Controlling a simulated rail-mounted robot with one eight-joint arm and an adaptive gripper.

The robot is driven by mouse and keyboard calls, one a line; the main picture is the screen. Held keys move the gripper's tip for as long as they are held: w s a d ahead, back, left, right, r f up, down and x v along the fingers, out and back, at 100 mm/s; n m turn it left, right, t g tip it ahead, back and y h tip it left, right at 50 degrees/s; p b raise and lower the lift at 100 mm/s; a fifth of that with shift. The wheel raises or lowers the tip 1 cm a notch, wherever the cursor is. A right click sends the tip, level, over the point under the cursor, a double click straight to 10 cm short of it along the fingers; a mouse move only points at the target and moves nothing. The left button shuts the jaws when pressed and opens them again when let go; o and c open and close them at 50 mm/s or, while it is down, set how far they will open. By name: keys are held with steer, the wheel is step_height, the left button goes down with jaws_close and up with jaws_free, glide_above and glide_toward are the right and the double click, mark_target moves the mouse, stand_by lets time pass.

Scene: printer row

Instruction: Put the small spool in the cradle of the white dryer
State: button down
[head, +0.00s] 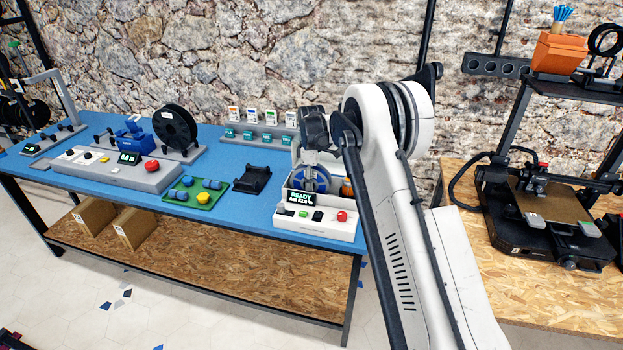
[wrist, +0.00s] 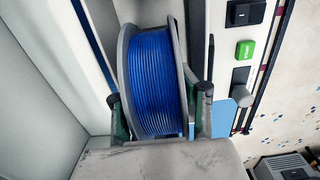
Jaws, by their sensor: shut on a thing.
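The small spool (wrist: 155,80), blue filament between grey flanges, is between the fingers of my gripper (wrist: 160,118) in the wrist view. My gripper is shut on it, with one finger on each side. In the head view the spool (head: 309,180) shows blue inside the white dryer (head: 315,228), below my gripper (head: 318,165), which points down into the dryer. The dryer has a lit READY display and a red knob. In the wrist view the dryer's front panel (wrist: 228,75) is right of the spool. The cradle is hidden, so I cannot tell whether the spool touches it.
The dryer stands at the right end of the blue table (head: 240,221). Left of it are a black stand (head: 252,180), a green tray (head: 199,195) and a grey console (head: 105,170). A black spool (head: 175,126) stands behind. A printer (head: 540,235) is at the right.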

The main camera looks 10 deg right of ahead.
steer(key=shift+f, duration=0.45)
steer(key=c, duration=1.1)
jaws_free()
steer(key=shift+r, duration=0.1)
step_height(320, 180, up, 12)
steer(key=shift+f, duration=0.1)
